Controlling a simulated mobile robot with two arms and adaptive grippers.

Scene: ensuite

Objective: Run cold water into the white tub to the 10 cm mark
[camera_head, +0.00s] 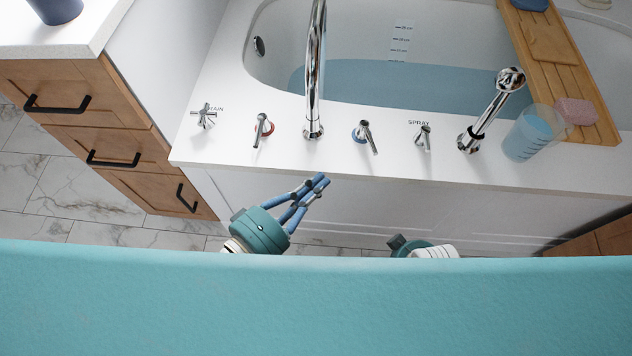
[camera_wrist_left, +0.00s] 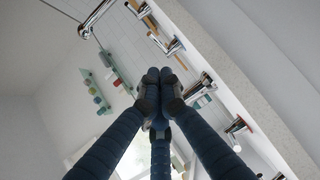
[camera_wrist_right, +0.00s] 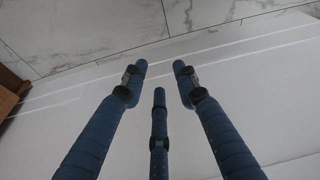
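The white tub (camera_head: 240,55) holds a pool of blue water (camera_head: 400,82). Its inner wall carries a depth scale (camera_head: 401,38); the figures are too small to read, and the water surface lies just below the lowest visible mark. The chrome spout (camera_head: 313,85) rises from the deck; its outlet is out of frame, so I cannot tell whether water runs. A blue-ringed lever (camera_head: 365,135) stands right of the spout and a red-ringed lever (camera_head: 262,130) left. My left gripper (camera_head: 322,181) is shut and empty, in front of the tub below deck level. My right gripper (camera_wrist_right: 158,68) is open and empty, facing the tub's front panel.
A cross handle (camera_head: 205,116), a spray lever (camera_head: 422,138) and a hand shower (camera_head: 492,108) also stand on the deck. A cup (camera_head: 528,138) sits at right beside a wooden board (camera_head: 548,45) with pink soap (camera_head: 576,111). Wooden drawers (camera_head: 100,120) flank the left.

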